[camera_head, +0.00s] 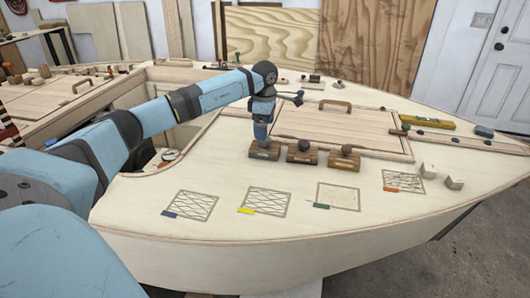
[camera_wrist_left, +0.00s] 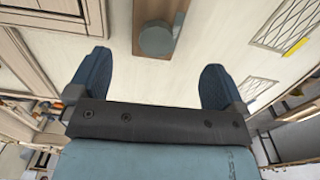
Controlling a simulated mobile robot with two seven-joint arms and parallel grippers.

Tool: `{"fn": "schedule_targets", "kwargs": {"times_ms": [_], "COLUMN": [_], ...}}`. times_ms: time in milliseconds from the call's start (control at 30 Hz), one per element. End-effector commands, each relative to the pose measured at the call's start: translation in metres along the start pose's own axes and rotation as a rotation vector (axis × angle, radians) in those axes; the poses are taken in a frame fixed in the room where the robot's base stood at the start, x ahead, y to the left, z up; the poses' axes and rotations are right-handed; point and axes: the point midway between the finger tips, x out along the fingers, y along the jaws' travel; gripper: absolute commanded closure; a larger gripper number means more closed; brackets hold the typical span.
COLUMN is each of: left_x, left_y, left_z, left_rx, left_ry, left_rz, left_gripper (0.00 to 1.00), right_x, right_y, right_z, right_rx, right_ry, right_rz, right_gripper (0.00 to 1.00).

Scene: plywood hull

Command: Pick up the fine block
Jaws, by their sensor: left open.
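Three brown wooden blocks stand in a row on the pale plywood deck: a left block (camera_head: 264,151), a middle block (camera_head: 302,154) with a dark round knob, and a right block (camera_head: 345,160) with a brown round knob. I cannot read which is the fine block. My left gripper (camera_head: 261,137) points down over the left block and hides its knob in the head view. In the left wrist view, my open gripper (camera_wrist_left: 157,82) has nothing between its fingers; a brown block (camera_wrist_left: 147,12) with a grey-blue round knob (camera_wrist_left: 157,38) lies just beyond the fingertips.
Several marked squares lie in front, including a hatched one with a yellow tag (camera_head: 246,211). A hatch panel with a wooden handle (camera_head: 335,105) is behind the blocks. Two pale blocks (camera_head: 429,171) and a yellow level (camera_head: 428,122) are at right. An opening (camera_head: 150,160) lies left.

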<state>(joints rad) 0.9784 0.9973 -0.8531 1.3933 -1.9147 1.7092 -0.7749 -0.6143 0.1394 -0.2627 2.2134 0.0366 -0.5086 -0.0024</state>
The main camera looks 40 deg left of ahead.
Motion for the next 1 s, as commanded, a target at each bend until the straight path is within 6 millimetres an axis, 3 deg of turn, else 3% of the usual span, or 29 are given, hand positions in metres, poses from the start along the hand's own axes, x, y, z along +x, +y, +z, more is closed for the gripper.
{"fn": "schedule_targets", "kwargs": {"times_ms": [100, 367, 633, 900, 933, 1000], "left_x": [0.019, 0.034, 0.074, 0.079, 0.079, 0.079], "left_y": [0.0, 0.001, 0.004, 0.005, 0.005, 0.005], "left_z": [0.001, 0.001, 0.001, 0.001, 0.001, 0.001], "left_rx": [0.0, 0.001, 0.001, 0.001, 0.001, 0.001], "left_ry": [-0.001, -0.003, -0.003, -0.003, -0.003, -0.003], "left_rz": [-0.001, -0.001, -0.002, 0.0, 0.0, 0.0], "left_gripper": [0.03, 0.03, 0.03, 0.03, 0.06, 0.22], "right_x": [0.001, 0.001, 0.004, 0.002, 0.001, 0.001], "right_y": [0.0, -0.001, -0.002, -0.004, -0.004, -0.004], "right_z": [0.001, 0.001, 0.005, -0.002, -0.002, -0.002], "right_rx": [0.002, 0.004, 0.01, 0.011, 0.011, 0.011], "right_ry": [0.004, 0.008, 0.016, 0.027, 0.028, 0.029], "right_rz": [-0.002, -0.004, -0.009, -0.013, -0.013, -0.013], "right_gripper": [0.57, 0.57, 0.57, 0.57, 0.57, 0.57]}}
